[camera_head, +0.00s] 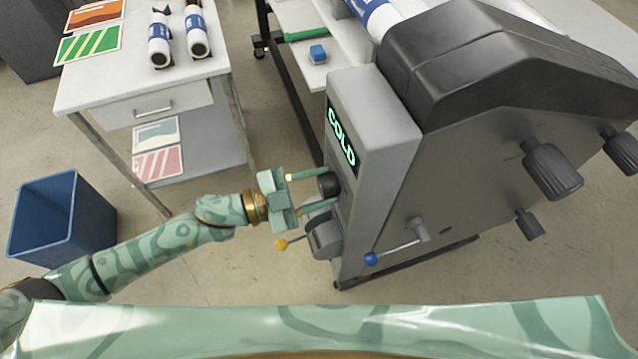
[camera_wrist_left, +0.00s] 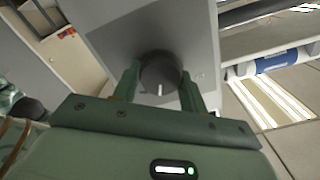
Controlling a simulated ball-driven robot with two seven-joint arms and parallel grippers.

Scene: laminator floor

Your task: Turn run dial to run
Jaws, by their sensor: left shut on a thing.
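The run dial (camera_head: 328,184) is a round black knob on the front of the grey control box, below a display (camera_head: 341,137) that reads COLD in green. My left gripper (camera_head: 318,190) has its two fingers on either side of the dial and is shut on it. In the left wrist view the dial (camera_wrist_left: 160,72) sits between the fingertips, with a white pointer mark toward the bottom of the picture. Any printing around the dial cannot be read. My right gripper is not in view.
Below the dial are a lever with a yellow ball (camera_head: 281,244) and one with a blue ball (camera_head: 371,259). Large black knobs (camera_head: 552,168) stick out from the laminator's side. A white table (camera_head: 130,75) and a blue bin (camera_head: 62,217) stand at left.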

